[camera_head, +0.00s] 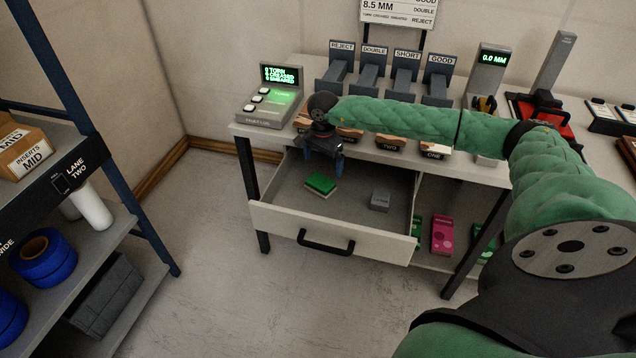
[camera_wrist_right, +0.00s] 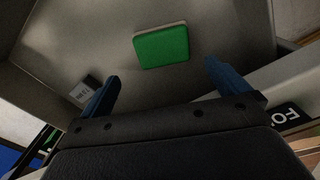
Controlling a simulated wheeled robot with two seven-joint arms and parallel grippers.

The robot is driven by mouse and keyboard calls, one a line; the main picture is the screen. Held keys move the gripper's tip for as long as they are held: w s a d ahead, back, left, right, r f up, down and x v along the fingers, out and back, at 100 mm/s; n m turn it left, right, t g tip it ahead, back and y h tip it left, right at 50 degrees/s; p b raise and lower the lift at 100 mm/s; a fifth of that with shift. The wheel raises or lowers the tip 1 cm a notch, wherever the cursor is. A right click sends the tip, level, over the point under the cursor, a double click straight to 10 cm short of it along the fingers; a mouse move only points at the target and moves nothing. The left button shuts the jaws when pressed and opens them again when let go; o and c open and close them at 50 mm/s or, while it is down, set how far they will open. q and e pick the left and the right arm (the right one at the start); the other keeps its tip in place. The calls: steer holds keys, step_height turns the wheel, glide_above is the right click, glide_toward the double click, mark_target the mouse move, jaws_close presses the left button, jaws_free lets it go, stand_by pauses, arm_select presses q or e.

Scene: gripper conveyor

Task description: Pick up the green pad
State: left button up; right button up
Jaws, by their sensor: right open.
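The green pad (camera_head: 320,183) lies flat in the open drawer (camera_head: 300,221), left of the middle. It has a pale underside edge. In the right wrist view the green pad (camera_wrist_right: 162,46) shows ahead of the fingers, between their lines and a little beyond the tips. My right gripper (camera_head: 323,165) hangs above the drawer, over the back of the pad, with blue fingers apart and nothing between them. Its fingers also show in the right wrist view (camera_wrist_right: 160,76). My left gripper is not in view.
A small grey block (camera_head: 380,200) lies in the drawer to the right of the pad. The workbench top (camera_head: 262,133) overhangs the drawer's back. A console with a green screen (camera_head: 272,97) stands at its left end. A shelf with blue rolls (camera_head: 45,257) stands at the left.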

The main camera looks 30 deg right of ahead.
mark_target(321, 181)
step_height(321, 181, down, 2)
steer(key=shift+f+p, duration=0.1)
steer(key=shift+p, duration=0.2)
steer(key=f, duration=0.1)
steer(key=f+p, duration=0.1)
steer(key=f, duration=0.2)
steer(key=shift+w+a+p, duration=0.2)
steer(key=shift+a+p, duration=0.1)
steer(key=shift+f, duration=0.65)
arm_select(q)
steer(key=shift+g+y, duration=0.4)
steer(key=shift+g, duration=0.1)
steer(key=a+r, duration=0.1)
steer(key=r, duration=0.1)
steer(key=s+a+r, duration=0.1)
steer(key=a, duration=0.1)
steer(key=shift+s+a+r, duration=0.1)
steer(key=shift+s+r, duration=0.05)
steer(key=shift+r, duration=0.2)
arm_select(e)
steer(key=shift+c, duration=0.2)
steer(key=c, duration=1)
steer(key=shift+r, duration=0.1)
